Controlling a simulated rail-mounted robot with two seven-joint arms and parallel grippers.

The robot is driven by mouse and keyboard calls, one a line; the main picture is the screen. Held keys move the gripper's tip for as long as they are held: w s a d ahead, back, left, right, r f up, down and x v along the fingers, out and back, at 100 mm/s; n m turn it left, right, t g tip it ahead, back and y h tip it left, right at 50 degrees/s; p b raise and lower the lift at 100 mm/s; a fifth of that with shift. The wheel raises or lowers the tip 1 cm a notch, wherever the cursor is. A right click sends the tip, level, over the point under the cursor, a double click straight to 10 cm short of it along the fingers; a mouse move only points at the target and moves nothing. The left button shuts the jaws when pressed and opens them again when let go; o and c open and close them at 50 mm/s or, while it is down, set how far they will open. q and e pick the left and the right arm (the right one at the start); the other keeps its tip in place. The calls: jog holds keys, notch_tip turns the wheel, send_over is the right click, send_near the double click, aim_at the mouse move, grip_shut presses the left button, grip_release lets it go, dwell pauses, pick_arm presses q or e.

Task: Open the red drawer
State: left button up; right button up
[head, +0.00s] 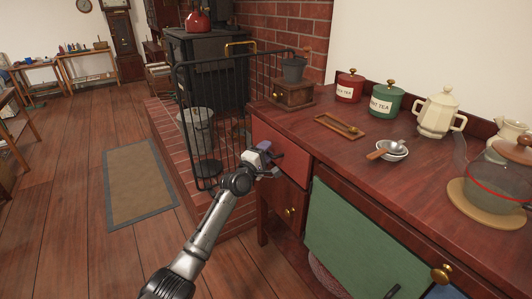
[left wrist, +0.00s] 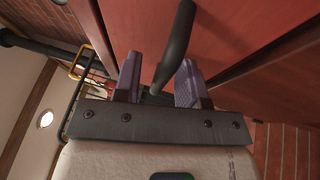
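The red drawer (head: 277,150) is at the left end of the wooden cabinet, under the countertop, and its front looks closed or nearly so. In the left wrist view the red front (left wrist: 235,30) fills the upper right. Its dark bar handle (left wrist: 176,45) runs down between the two purple finger pads of my left gripper (left wrist: 158,82). The fingers stand apart with gaps beside the handle, so the gripper is open around it. In the head view my left gripper (head: 267,158) is at the drawer front and hides part of it. My right gripper is not in view.
A black fire guard (head: 215,120) on a brick hearth stands close left of the drawer. A green front (head: 350,235) and a brass-knobbed wooden door (head: 285,200) lie nearby. Canisters, a grinder (head: 293,92) and a bowl (head: 392,151) sit on the countertop. The floor in front is clear.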

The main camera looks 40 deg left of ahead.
pick_arm(q)
grip_shut()
dwell(0.5)
